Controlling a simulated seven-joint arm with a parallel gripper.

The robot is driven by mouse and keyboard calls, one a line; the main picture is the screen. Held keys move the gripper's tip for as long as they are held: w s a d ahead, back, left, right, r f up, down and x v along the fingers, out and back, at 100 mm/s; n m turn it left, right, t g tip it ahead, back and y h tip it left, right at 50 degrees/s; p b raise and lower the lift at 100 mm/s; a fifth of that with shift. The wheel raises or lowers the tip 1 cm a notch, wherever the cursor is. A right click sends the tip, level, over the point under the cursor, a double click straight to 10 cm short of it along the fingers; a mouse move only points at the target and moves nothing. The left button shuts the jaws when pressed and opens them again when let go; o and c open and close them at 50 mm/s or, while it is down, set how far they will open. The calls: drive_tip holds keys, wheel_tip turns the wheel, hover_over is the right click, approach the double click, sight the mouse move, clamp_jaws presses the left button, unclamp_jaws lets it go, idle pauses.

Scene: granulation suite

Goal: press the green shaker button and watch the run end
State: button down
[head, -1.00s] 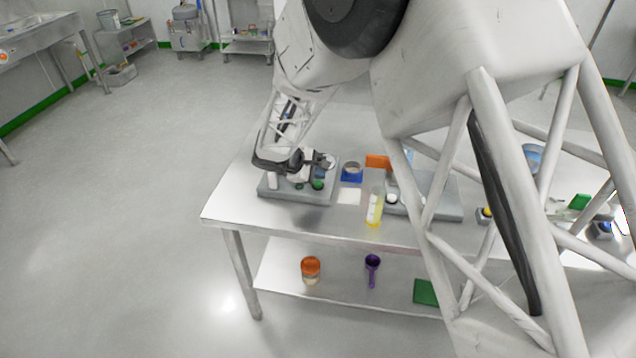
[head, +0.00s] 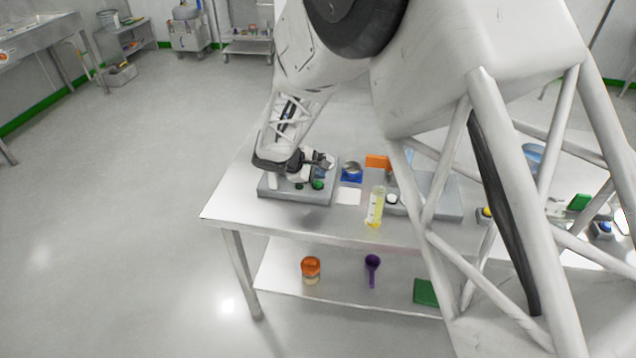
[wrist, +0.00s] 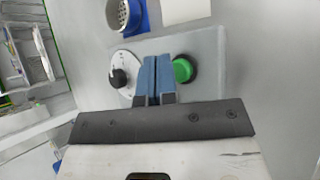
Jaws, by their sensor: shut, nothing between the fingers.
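The green button (head: 318,184) is on a grey box (head: 290,195) at the left end of the steel table. In the wrist view the round green button (wrist: 183,71) stands on the grey plate, just right of my fingers. My gripper (wrist: 157,80) is shut and empty, its blue fingertips over the plate between the button and a white dial with a black knob (wrist: 120,77). It does not appear to be on the button. In the head view my gripper (head: 322,172) is low over the box. A small dark green spot (head: 299,186) shows left of the button.
A blue holder with a round sieve (head: 352,173), a white pad (head: 348,197) and a yellow-marked cylinder (head: 375,208) stand right of the box. An orange block (head: 377,161) is behind. My arm hides much of the table's right side.

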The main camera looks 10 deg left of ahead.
sight(318, 184)
drive_tip(key=shift+f, duration=0.95)
idle(1.1)
drive_tip(key=shift+r, duration=0.2)
idle(0.3)
drive_tip(key=shift+r, duration=0.7)
drive_tip(key=shift+r, duration=0.1)
drive_tip(key=shift+r, duration=2.4)
